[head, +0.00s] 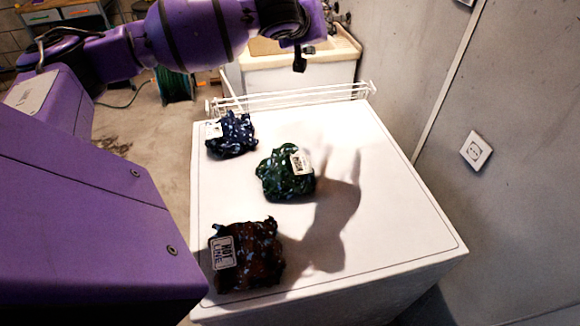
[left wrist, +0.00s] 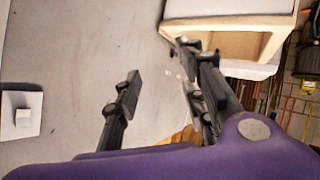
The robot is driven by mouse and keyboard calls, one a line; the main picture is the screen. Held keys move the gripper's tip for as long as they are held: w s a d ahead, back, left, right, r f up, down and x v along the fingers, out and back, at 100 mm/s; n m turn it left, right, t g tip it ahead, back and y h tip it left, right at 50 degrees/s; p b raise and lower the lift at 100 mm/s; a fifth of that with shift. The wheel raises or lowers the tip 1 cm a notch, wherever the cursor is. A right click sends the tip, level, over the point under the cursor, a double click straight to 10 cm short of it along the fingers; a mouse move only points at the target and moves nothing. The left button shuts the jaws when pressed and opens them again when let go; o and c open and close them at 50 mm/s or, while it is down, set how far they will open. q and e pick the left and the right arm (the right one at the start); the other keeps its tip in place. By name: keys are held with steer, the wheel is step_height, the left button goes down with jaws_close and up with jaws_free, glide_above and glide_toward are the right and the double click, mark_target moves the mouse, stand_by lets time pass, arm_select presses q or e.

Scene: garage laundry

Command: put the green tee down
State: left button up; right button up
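The green tee (head: 278,180), a crumpled bundle with a pale label, lies on the white appliance top (head: 345,125) near its middle. My left arm crosses the top of the head view from the left. My left gripper (head: 300,58) is above and beyond the far edge of the appliance, well apart from the tee. In the left wrist view my left gripper (left wrist: 158,70) has its two dark fingers spread with nothing between them. The tee does not show in that view. My right gripper is in neither view.
A dark blue bundle (head: 235,138) lies at the far left of the top, and a dark red-brown bundle (head: 262,262) at the near left. A white wire rack (head: 290,97) runs along the far edge. The top's right side is clear.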

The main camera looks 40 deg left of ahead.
arm_select(q)
steer(key=w+d+r+m+t+h+b, duration=0.2)
steer(key=d+r+m+t+h, duration=0.5)
steer(key=d+r+m, duration=0.5)
steer(key=s+d+f+m+g+h, duration=0.2)
steer(key=s+d+m+g+h, duration=0.65)
steer(key=d+m, duration=0.3)
steer(key=m+g+y+b, duration=0.1)
steer(key=m+g+y, duration=0.95)
steer(key=y, duration=0.25)
glide_above(279, 156)
steer(key=shift+n, duration=0.3)
steer(key=f, duration=2.2)
steer(key=shift+w+d+f, duration=0.1)
steer(key=shift+d+f, duration=0.1)
steer(key=shift+f, duration=0.15)
steer(key=shift+a+f, duration=0.1)
steer(key=shift+f, duration=0.2)
steer(key=f, duration=0.6)
steer(key=shift+s+f, duration=0.2)
steer(key=shift+f, duration=0.3)
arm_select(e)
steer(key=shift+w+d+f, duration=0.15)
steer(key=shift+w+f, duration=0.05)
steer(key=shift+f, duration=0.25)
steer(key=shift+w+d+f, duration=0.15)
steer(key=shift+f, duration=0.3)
